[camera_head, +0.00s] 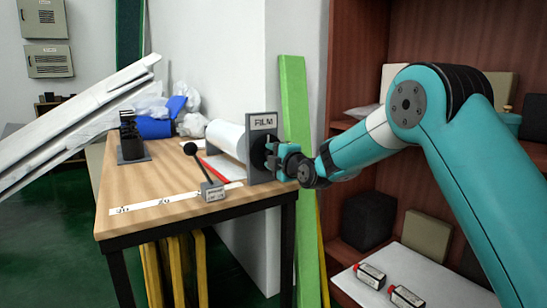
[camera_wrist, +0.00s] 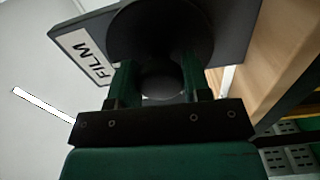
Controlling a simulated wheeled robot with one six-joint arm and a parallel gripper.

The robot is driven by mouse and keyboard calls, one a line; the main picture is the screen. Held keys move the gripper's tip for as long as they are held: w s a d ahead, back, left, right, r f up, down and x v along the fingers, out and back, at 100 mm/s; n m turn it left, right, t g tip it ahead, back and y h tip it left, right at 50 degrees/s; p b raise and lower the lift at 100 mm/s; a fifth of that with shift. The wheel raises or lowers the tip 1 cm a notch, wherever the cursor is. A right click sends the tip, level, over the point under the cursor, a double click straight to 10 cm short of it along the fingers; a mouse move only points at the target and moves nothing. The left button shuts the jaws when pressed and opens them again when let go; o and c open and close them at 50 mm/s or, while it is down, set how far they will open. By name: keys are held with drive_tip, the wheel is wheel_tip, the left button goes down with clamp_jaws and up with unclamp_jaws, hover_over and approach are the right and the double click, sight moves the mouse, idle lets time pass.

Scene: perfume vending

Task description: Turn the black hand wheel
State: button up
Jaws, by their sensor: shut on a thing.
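The black hand wheel (camera_wrist: 160,28) shows in the wrist view as a dark round disc with a rounded hub in front of the grey FILM plate (camera_wrist: 72,45). My gripper (camera_wrist: 160,80) has its two green fingers on either side of the hub, shut on it. In the head view, my gripper (camera_head: 274,160) reaches in from the right against the outer face of the FILM plate (camera_head: 263,140). There the wheel is mostly hidden by the fingers. How far the wheel has turned cannot be told.
A white film roll (camera_head: 226,138) lies behind the plate on the wooden table (camera_head: 150,185). A black-knobbed lever (camera_head: 203,170) stands near the front edge. A green board (camera_head: 293,100) leans by the wall. A brown shelf (camera_head: 356,60) with small boxes stands right.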

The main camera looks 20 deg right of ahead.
drive_tip(key=m, duration=0.4)
drive_tip(key=shift+m+b, duration=0.4)
drive_tip(key=m, duration=0.4)
drive_tip(key=shift+m, duration=0.3)
drive_tip(key=m+p, duration=0.1)
drive_tip(key=m, duration=0.4)
drive_tip(key=m+p, duration=0.1)
drive_tip(key=m, duration=0.4)
drive_tip(key=shift+p, duration=0.4)
drive_tip(key=m+p, duration=0.2)
drive_tip(key=m, duration=0.2)
drive_tip(key=shift+m, duration=0.3)
drive_tip(key=m+p, duration=0.3)
drive_tip(key=m, duration=0.2)
drive_tip(key=shift+d+r+p, duration=0.1)
drive_tip(key=shift+p, duration=0.3)
drive_tip(key=m+p, duration=0.4)
drive_tip(key=m, duration=0.1)
drive_tip(key=shift+m, duration=0.3)
drive_tip(key=shift+m+p, duration=1.3)
drive_tip(key=shift+m, duration=0.2)
drive_tip(key=shift+f, duration=0.2)
